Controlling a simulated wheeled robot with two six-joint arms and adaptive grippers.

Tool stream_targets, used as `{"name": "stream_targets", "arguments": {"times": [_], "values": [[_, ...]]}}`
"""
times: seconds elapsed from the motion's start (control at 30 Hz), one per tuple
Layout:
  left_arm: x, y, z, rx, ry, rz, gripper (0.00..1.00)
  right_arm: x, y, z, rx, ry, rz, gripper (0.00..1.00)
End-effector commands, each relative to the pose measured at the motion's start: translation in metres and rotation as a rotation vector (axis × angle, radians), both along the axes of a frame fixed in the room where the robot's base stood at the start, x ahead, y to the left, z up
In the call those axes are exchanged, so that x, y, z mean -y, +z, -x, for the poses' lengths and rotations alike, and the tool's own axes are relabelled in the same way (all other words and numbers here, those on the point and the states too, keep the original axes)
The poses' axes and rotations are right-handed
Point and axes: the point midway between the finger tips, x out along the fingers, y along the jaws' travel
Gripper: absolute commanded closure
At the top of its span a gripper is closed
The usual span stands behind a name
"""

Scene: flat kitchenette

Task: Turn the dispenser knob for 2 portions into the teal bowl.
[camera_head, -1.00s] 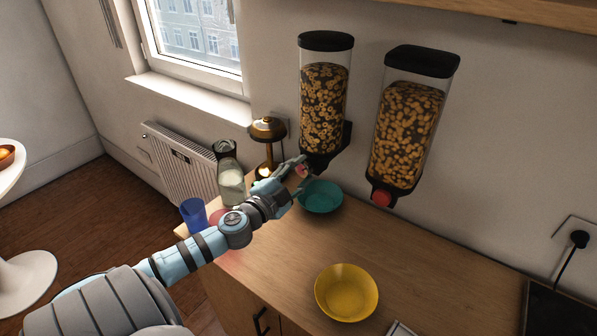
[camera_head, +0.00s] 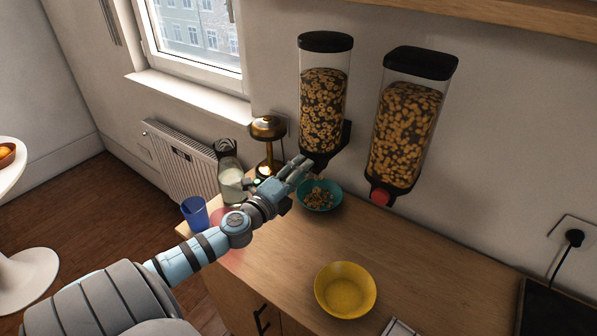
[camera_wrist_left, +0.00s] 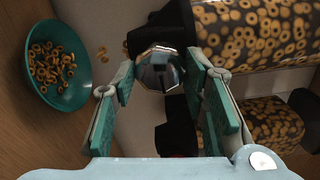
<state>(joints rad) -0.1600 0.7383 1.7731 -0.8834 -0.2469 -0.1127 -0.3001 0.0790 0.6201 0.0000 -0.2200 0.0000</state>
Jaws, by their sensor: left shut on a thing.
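The left cereal dispenser (camera_head: 322,110) hangs on the wall and holds ring-shaped cereal. My left gripper (camera_head: 299,166) is at its lower front, shut on its knob, which the fingers hide in the head view. In the left wrist view the faceted, shiny knob (camera_wrist_left: 160,70) sits between the fingers. The teal bowl (camera_head: 335,203) stands on the counter below the dispenser with cereal rings in it; it also shows in the left wrist view (camera_wrist_left: 80,95). A few loose rings (camera_wrist_left: 101,51) show beside the bowl there. My right gripper is out of view.
A second dispenser (camera_head: 405,125) with a red knob (camera_head: 381,196) hangs to the right. A yellow bowl (camera_head: 346,290) stands at the front of the counter. A glass jug (camera_head: 230,180), a blue cup (camera_head: 194,213) and a brass lamp (camera_head: 267,130) stand left of the gripper.

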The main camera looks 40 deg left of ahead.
Motion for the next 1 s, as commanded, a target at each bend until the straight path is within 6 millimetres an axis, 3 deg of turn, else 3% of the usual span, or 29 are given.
{"name": "stream_targets", "arguments": {"times": [0.57, 0.6, 0.7, 1.0], "values": [[0.0002, -0.0023, 0.0006, -0.008, 0.0, -0.031, 0.88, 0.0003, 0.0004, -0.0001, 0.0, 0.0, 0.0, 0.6], [0.0002, -0.0023, 0.0007, -0.008, -0.001, -0.031, 0.54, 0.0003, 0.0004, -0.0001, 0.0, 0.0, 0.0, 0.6], [0.0002, -0.0019, 0.0005, -0.007, -0.001, -0.031, 0.4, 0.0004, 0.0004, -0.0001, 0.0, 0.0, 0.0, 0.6], [0.0, -0.0012, 0.0015, -0.006, 0.0, -0.034, 0.4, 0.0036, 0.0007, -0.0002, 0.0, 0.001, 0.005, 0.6]]}}
